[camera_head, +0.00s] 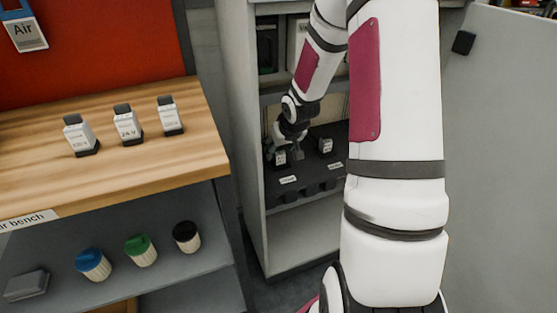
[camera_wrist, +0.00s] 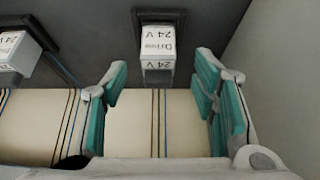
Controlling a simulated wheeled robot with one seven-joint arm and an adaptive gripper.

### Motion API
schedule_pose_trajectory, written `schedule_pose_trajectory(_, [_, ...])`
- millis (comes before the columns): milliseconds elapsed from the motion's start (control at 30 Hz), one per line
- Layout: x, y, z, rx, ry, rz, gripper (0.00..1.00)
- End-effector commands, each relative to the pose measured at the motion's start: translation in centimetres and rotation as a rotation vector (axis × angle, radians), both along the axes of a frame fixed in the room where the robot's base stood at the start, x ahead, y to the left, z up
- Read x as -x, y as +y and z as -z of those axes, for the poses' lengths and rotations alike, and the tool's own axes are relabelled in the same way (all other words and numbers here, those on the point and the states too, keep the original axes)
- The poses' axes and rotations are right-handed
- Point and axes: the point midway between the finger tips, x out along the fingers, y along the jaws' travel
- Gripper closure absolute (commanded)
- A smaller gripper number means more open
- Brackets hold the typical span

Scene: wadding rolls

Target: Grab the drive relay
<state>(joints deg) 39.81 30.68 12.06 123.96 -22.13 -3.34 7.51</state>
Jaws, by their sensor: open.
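The drive relay (camera_wrist: 157,48) is a small white block labelled "Drive 24 V", with its lettering upside down in the wrist view. It sits in a dark socket in the cabinet. It also shows in the head view (camera_head: 280,158), partly hidden by my gripper. My gripper (camera_wrist: 162,74) is open, its two green-padded fingers on either side of the relay's line. The relay appears between and just beyond the fingertips, with gaps on both sides. In the head view my gripper (camera_head: 290,149) is at the dark rack inside the cabinet.
Another white 24 V relay (camera_wrist: 18,52) sits left in the wrist view; in the head view a relay (camera_head: 325,146) stands right. The cabinet wall (camera_wrist: 275,85) is close on the right. Several relays stand on the wooden bench (camera_head: 40,180), above jars with coloured lids.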

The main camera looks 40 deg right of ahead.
Motion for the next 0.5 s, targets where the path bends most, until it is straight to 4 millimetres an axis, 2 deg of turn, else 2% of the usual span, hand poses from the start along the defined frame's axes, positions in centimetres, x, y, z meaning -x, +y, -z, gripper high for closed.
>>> schedule_pose_trajectory(33, [-0.4, -0.3, 1.1, -0.001, 0.002, 0.001, 0.47])
schedule_pose_trajectory(167, [-1.3, -0.5, 2.5, -0.001, 0.002, -0.001, 0.47])
schedule_pose_trajectory(433, [-1.5, -0.6, 2.7, 0.000, 0.000, -0.001, 0.47])
schedule_pose_trajectory(500, [-1.5, -0.6, 2.7, 0.000, 0.000, -0.001, 0.63])
